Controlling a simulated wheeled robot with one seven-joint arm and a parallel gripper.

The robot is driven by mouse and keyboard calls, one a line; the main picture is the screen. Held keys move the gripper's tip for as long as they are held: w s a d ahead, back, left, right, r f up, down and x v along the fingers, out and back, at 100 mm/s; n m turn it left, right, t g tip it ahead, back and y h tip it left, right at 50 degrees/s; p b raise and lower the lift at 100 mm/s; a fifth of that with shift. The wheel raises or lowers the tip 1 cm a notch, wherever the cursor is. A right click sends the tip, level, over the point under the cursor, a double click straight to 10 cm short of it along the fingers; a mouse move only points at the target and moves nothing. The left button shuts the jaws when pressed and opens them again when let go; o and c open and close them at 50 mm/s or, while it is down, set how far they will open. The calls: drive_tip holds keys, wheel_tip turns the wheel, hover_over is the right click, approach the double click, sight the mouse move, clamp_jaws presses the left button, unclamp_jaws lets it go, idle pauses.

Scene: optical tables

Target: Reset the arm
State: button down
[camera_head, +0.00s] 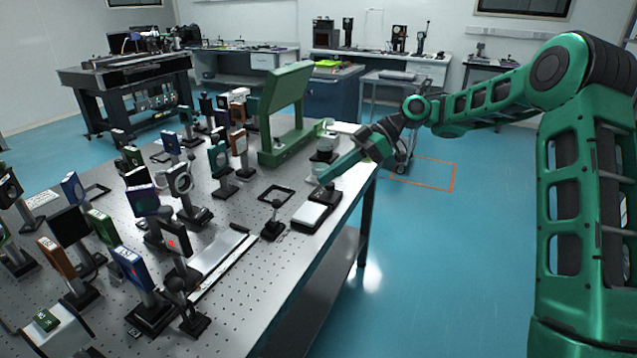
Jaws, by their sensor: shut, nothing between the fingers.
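My green arm reaches in from the right side of the head view and bends down toward the optical table (235,290). My gripper (322,186) is at the arm's far end, over the table's right edge. It is shut with nothing visible between its fingers. It is just above a small white-topped box with a black part (310,216); I cannot tell whether the fingertips touch it.
Several optical mounts crowd the table's left half, including a blue-framed one (130,266). A green stand (286,115) and a small white device (325,142) are near my gripper. A black joystick-like post (274,220) stands beside the box.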

drive_tip(key=shift+d+r, duration=0.1)
drive_tip(key=shift+d, duration=0.05)
drive_tip(key=s+d+f+m+t+h, duration=0.15)
drive_tip(key=s+d+m+h, duration=0.25)
drive_tip(key=s+d+m, duration=0.45)
drive_tip(key=s+d+f+m+t+h, duration=0.15)
drive_tip(key=s+d+m+h, duration=0.3)
drive_tip(key=d, duration=0.65)
drive_tip(key=s+d+m, duration=0.4)
drive_tip(key=s, duration=0.4)
drive_tip(key=s+d+f+m+h, duration=0.1)
drive_tip(key=s+d+m, duration=0.2)
drive_tip(key=s, duration=0.6)
drive_tip(key=s+d+f+m+h, duration=0.1)
drive_tip(key=s+d+m, duration=0.3)
drive_tip(key=s, duration=0.4)
drive_tip(key=shift+s+d+m, duration=0.2)
drive_tip(key=shift+d+m, duration=0.1)
drive_tip(key=shift+d, duration=0.45)
drive_tip(key=shift+h, duration=0.25)
